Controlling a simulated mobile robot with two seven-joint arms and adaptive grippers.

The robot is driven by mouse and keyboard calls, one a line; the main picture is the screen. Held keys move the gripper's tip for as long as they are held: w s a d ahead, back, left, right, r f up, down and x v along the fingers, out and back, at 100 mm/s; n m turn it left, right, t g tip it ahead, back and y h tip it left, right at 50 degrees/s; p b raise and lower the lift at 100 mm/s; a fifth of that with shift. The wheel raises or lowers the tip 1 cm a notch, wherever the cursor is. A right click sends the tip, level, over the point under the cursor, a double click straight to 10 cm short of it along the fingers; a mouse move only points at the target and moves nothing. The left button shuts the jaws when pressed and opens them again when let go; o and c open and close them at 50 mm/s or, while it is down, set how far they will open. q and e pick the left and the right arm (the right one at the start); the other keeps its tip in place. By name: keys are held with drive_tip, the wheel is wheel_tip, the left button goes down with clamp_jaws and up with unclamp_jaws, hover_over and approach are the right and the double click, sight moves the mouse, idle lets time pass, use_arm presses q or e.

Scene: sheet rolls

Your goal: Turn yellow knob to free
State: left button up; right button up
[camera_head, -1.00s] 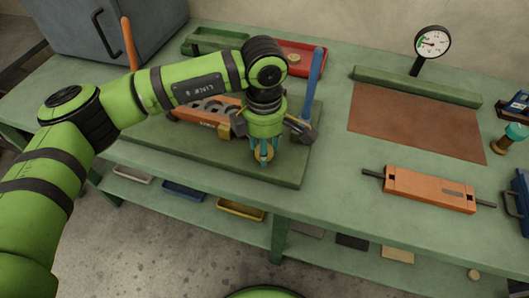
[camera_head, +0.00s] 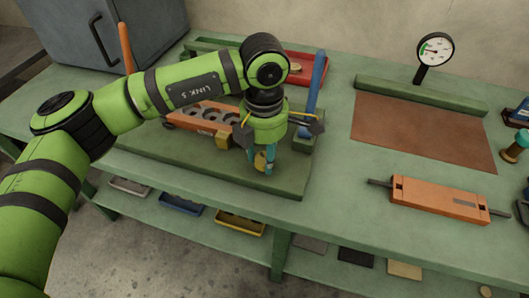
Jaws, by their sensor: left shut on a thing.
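The yellow knob (camera_head: 260,162) is small and sits low at the front of the green base plate (camera_head: 190,165). My left gripper (camera_head: 260,163) points down over it, with its teal fingers on either side, shut on the knob. The fingers hide part of the knob, and its marking cannot be read. Behind the gripper is the orange roller housing (camera_head: 203,116) with round openings and a yellow block (camera_head: 223,141) at its right end. My right gripper is not in view.
A blue upright lever (camera_head: 316,85) stands close right of my gripper, an orange one (camera_head: 126,48) at the far left. The bench (camera_head: 345,190) between is clear.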

sight(263, 158)
use_arm(q)
drive_tip(key=shift+a, duration=0.1)
drive_tip(key=o, duration=1.1)
drive_tip(key=shift+o, duration=0.2)
wheel_tip(263, 158, up, 12)
